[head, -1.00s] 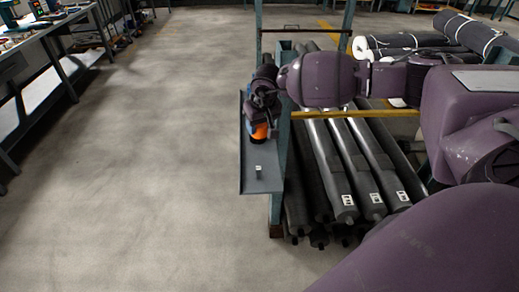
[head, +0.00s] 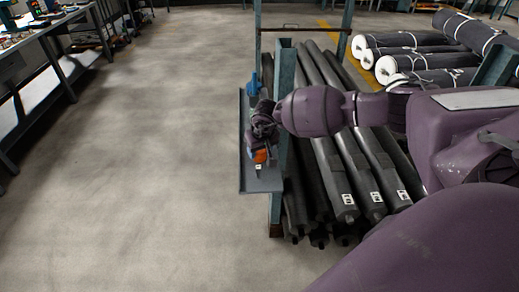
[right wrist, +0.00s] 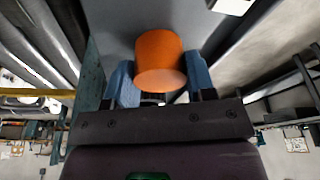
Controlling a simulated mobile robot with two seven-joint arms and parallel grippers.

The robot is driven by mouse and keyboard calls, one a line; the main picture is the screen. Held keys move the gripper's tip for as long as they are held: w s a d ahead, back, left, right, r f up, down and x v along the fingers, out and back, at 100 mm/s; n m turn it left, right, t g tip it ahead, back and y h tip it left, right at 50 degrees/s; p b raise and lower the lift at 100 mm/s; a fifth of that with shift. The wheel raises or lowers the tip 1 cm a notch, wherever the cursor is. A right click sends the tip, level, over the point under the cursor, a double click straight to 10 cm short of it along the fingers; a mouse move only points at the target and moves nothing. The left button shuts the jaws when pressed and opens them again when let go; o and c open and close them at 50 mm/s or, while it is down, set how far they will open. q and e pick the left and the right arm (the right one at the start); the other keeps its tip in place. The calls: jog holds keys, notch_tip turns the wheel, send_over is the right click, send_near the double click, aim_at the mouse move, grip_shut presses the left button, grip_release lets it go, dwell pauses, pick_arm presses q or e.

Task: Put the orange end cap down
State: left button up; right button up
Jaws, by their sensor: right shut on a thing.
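The orange end cap (head: 261,155) is over the narrow blue-grey shelf (head: 262,186) beside the post, partly hidden by my wrist in the head view. In the right wrist view the orange end cap (right wrist: 160,58) sits between the two blue fingers of my right gripper (right wrist: 159,80), which is shut on it. The shelf surface shows behind the cap. I cannot tell whether the cap touches the shelf. My left gripper is not in view.
A blue item (head: 254,86) shows at the shelf's far end. The floor left is clear.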

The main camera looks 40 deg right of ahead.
jog(key=o, duration=0.8)
jog(key=shift+c, duration=0.2)
